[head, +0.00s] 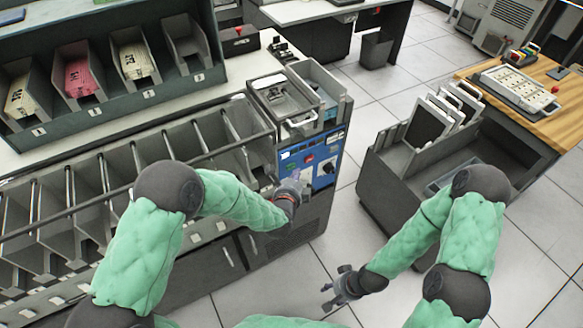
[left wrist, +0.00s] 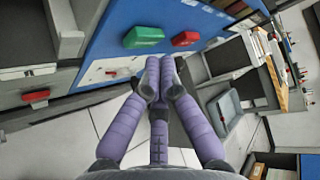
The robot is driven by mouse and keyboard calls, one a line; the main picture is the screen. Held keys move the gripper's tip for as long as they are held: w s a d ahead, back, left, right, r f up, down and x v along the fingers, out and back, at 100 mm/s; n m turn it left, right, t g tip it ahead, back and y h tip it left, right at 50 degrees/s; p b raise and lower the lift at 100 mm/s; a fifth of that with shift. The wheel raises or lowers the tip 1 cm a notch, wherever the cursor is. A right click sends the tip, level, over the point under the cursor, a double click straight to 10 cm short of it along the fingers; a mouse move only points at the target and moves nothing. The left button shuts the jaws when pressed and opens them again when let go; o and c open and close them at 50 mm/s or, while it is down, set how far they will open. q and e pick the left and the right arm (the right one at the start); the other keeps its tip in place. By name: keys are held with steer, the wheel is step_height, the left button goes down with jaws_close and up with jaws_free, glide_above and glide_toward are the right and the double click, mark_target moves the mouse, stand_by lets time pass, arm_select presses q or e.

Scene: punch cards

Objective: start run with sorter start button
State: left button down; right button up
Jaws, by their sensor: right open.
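The sorter's blue control panel (head: 329,172) is on the end of the long grey machine. In the left wrist view, a green button (left wrist: 143,37) and a red button (left wrist: 185,38) sit side by side on the blue panel (left wrist: 120,18). The red button also shows small in the head view (head: 309,158); I cannot make out the green one there. My left gripper (head: 297,186) is in front of the panel. In the left wrist view its purple fingers (left wrist: 159,76) are together and empty, just below the buttons in the picture and seemingly apart from them. My right gripper (head: 334,291) is open and empty, low over the floor.
The sorter's row of open pockets (head: 150,150) runs left of the panel. A card rack (head: 85,75) stands behind it. A grey cart (head: 400,185) with upright trays stands to the right, beside a wooden table (head: 553,125). Tiled floor lies between machine and cart.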

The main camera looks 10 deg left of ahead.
arm_select(q)
steer(key=shift+w+a, duration=0.25)
steer(key=shift+w, duration=0.1)
